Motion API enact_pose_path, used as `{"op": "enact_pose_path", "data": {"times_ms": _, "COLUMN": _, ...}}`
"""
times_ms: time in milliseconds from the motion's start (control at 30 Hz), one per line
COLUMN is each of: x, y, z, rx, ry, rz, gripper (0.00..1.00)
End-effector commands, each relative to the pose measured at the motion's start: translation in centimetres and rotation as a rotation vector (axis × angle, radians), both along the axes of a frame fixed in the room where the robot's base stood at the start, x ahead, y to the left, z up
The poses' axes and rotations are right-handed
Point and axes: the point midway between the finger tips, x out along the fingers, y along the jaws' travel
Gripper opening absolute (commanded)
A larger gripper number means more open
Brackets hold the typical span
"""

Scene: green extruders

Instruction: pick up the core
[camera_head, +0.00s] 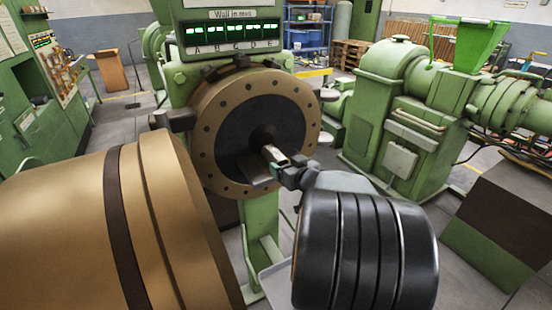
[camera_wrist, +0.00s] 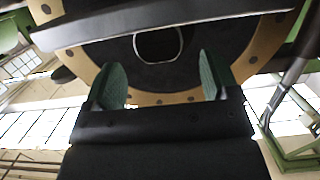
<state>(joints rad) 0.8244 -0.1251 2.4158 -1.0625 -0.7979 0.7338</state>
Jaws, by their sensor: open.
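A round dark face (camera_head: 240,130) sits inside a bolted brown ring (camera_head: 208,160) on the green machine. I take the dark part protruding at its centre (camera_head: 262,136) to be the core, but its outline is partly hidden by my gripper. In the wrist view a rounded dark shape with a bright rim (camera_wrist: 158,45) shows at the centre, ahead of the fingers. A grey bar crosses in front of its upper part. My gripper (camera_head: 275,163) is just in front of the dark face. Its two green-padded fingers (camera_wrist: 162,80) are apart, with nothing visibly held between them.
A large brass-coloured cylinder (camera_head: 75,225) fills the lower left, close to the ring. A panel with green displays (camera_head: 232,33) stands above the ring. A green extruder (camera_head: 400,110) stands at the right. Open floor (camera_head: 115,120) shows at the back left.

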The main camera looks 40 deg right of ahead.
Motion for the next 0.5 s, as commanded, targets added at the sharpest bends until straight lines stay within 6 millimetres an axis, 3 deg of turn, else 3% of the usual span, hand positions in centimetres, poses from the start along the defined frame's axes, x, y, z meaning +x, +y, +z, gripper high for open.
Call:
{"op": "enact_pose_path", "data": {"times_ms": 267, "x": 1.6, "y": -0.3, "z": -0.4, "rx": 0.001, "ry": 0.001, "rz": -0.003, "gripper": 0.81}}
{"op": "enact_pose_path", "data": {"times_ms": 500, "x": 4.7, "y": -0.5, "z": -1.0, "rx": 0.003, "ry": 0.002, "rz": -0.002, "gripper": 0.81}}
